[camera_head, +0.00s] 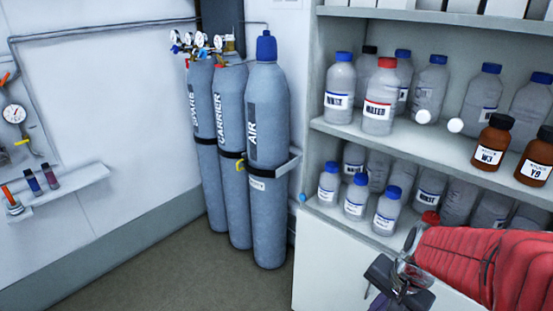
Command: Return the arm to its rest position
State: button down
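My gripper (398,283) is at the lower right of the head camera view, in front of the white cabinet front below the shelves. My arm comes in from the right edge in a red padded sleeve. The dark gripper parts point down and to the left. I see no object clearly held between the fingers, but they are small and partly overlapped, so I cannot tell whether they are open or shut.
Shelves (331,127) at the right hold clear capped bottles (340,85) and brown bottles (493,143). Strapped gas cylinders (267,150) stand in the corner. A small wall shelf (82,183) is at the left. The floor (190,275) in front of the cylinders is clear.

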jog(key=s+a+r+n+t, duration=0.1)
jog(key=s+a+r+n, duration=0.1)
jog(key=r, duration=0.3)
jog(key=s+a+r+n+t+h, duration=0.1)
jog(key=s+a+r+n, duration=0.1)
jog(key=r+n, duration=0.2)
jog(key=s+a+r+n+t, duration=0.1)
jog(key=s+a+r+n, duration=0.1)
jog(key=r, duration=0.4)
jog(key=shift+s+a+n+t, duration=0.4)
jog(key=shift+a+n, duration=0.05)
jog(key=shift+n, duration=0.25)
jog(key=shift+d, duration=0.1)
